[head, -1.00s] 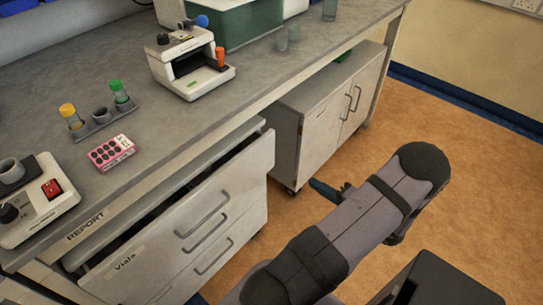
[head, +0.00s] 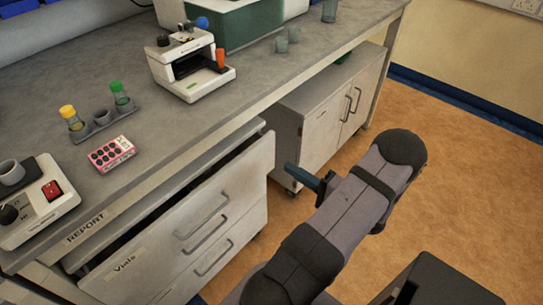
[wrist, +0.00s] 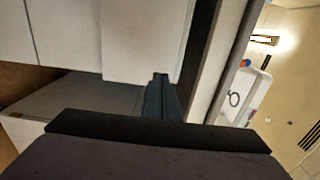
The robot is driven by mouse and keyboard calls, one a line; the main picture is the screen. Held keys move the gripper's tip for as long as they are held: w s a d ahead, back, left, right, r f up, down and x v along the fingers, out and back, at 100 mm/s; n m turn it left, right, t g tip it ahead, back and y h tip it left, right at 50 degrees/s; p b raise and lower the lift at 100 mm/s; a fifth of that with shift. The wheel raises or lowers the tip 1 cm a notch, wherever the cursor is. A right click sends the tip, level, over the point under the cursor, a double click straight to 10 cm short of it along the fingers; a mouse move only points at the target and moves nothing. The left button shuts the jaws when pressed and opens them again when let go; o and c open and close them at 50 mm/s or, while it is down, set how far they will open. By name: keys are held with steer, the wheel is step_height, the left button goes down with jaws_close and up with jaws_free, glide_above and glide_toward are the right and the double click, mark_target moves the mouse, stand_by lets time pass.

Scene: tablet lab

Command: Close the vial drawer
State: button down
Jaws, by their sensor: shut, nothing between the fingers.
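The vial drawer (head: 240,174) is the top drawer of the white under-bench unit, with a "Vials" label at its left end. It stands open: its front is pulled out from the unit, with a dark gap behind it. Its handle (head: 202,215) is a grey bar. My gripper (head: 289,167) is shut and empty, just right of the drawer front's right end in the head view, with a small gap between them in the picture. In the wrist view the shut fingers (wrist: 160,80) point at a pale panel; I cannot tell whether they touch it.
Another drawer with a handle (head: 213,257) lies below. A white two-door cabinet (head: 325,135) stands to the right under the bench. The bench top (head: 200,120) carries a pink box (head: 111,154), a tube rack (head: 103,124) and instruments. Open floor (head: 470,190) lies to the right.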

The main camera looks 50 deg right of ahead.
mark_target(263, 149)
steer(key=w, duration=0.8)
steer(key=shift+w, duration=0.35)
steer(key=w+p, duration=0.1)
steer(key=w, duration=0.3)
steer(key=shift+w, duration=0.3)
steer(key=shift+w+r, duration=0.1)
steer(key=shift+r, duration=0.1)
steer(key=shift+d+r, duration=0.1)
steer(key=shift+s, duration=0.55)
steer(key=s, duration=1.3)
steer(key=shift+s+f+p, duration=0.2)
steer(key=shift+f+p, duration=0.15)
steer(key=shift+p, duration=0.05)
